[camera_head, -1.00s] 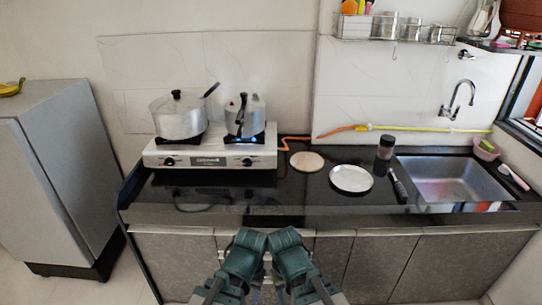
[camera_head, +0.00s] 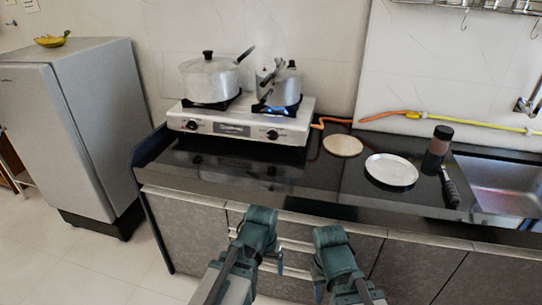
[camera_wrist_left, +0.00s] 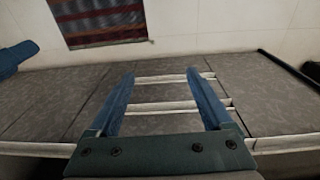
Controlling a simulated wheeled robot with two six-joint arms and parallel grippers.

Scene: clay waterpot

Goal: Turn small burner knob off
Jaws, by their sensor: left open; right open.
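The white two-burner stove (camera_head: 297,127) stands on the black counter against the wall. It has two dark knobs on its front: a left knob (camera_head: 192,125) and a right knob (camera_head: 272,134). A blue flame (camera_head: 286,110) shows under the smaller pot (camera_head: 279,83) on the right burner. A larger lidded pot (camera_head: 209,80) sits on the left burner. My left gripper (camera_head: 268,262) and right gripper (camera_head: 325,287) are in front of the cabinets, below the counter edge, apart from the stove. In the left wrist view the left gripper's fingers (camera_wrist_left: 162,98) are spread with nothing between them.
A grey fridge (camera_head: 85,130) stands left. Counter front below the stove is clear.

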